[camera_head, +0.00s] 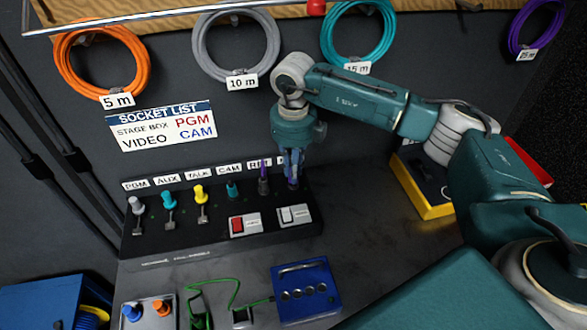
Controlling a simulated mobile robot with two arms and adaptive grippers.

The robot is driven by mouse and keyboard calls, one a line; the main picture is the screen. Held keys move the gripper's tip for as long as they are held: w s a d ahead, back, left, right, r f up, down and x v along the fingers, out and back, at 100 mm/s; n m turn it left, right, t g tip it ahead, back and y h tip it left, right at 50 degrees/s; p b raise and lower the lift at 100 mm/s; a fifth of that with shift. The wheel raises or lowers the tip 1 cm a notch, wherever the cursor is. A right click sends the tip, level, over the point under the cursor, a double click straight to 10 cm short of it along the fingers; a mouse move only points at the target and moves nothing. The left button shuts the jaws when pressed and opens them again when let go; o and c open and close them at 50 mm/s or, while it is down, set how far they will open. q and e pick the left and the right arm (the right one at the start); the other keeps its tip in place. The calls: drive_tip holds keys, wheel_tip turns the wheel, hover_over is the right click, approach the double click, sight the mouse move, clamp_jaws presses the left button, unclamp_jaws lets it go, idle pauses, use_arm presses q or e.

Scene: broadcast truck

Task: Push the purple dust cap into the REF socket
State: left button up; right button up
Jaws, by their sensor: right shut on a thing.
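The dark socket panel (190,235) stands on the desk with a row of labelled positions. The label of the REF socket (260,163) is partly legible. My right gripper (292,162) points down at the right end of the row, just right of the purple piece. It is shut on a small dark purple thing (293,184), which looks like the purple dust cap. The fingers hide much of it, and I cannot tell whether it touches the panel. My left gripper is not in view.
Grey (136,206), teal (168,199) and yellow (200,194) pieces stand along the row. A red switch (244,224) and a white switch (294,215) sit in front. A blue box (306,291) and a yellow-edged tray (428,205) are nearby. Coiled cables hang behind.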

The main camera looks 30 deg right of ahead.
drive_tip(key=shift+f+b, duration=0.35)
drive_tip(key=shift+f, duration=0.25)
drive_tip(key=o, duration=0.9)
drive_tip(key=shift+c, duration=0.2)
wheel_tip(320, 180, up, 8)
drive_tip(key=shift+f, duration=0.2)
